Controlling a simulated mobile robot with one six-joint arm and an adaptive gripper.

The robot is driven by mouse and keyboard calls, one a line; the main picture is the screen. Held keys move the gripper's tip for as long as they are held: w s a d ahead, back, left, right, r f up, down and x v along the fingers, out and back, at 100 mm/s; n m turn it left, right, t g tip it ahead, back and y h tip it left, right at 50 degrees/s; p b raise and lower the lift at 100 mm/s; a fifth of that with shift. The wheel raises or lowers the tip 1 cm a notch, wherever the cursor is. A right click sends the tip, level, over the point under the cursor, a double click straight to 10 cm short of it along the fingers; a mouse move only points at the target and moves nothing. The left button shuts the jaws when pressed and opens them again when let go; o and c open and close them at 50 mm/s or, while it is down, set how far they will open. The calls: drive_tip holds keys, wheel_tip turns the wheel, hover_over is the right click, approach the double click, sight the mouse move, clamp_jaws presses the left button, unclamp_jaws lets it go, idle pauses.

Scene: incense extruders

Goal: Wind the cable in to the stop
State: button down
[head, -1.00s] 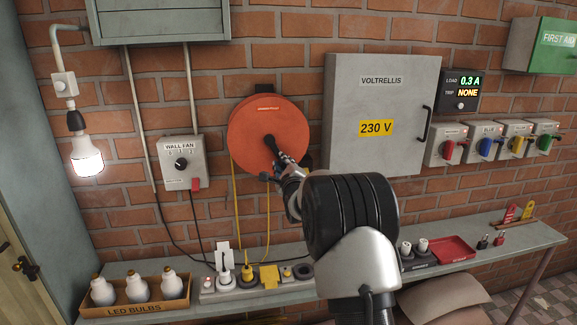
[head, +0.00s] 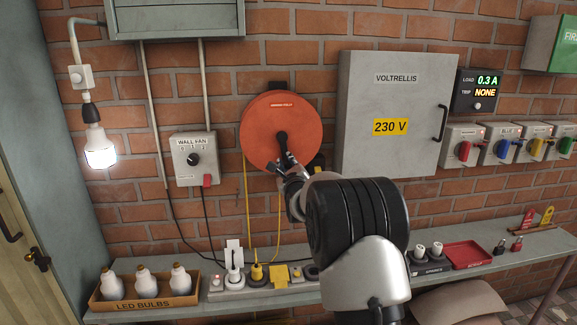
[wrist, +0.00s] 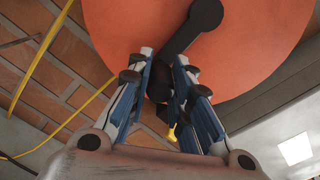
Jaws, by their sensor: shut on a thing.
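The orange cable reel (head: 265,118) is fixed to the brick wall. Its black crank (head: 282,143) points downward from the hub, and the crank arm (wrist: 204,20) also shows in the wrist view. My gripper (head: 287,166) is at the reel's lower edge. In the wrist view my gripper (wrist: 165,62) is shut on the crank's dark handle (wrist: 159,88), which is partly hidden between the fingers. The yellow cable (head: 247,200) hangs from the reel in two runs down to the bench. A small yellow piece (wrist: 172,132) shows below the fingers in the wrist view.
A bench (head: 215,308) runs below with a power strip (head: 262,284) and a box of LED bulbs (head: 145,303). The wall fan switch (head: 193,159) is left of the reel. The grey 230 V cabinet (head: 392,105) stands close on the right.

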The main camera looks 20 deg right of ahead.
drive_tip(key=c, duration=1.4)
unclamp_jaws()
drive_tip(key=shift+s, duration=0.1)
drive_tip(key=v, duration=1.2)
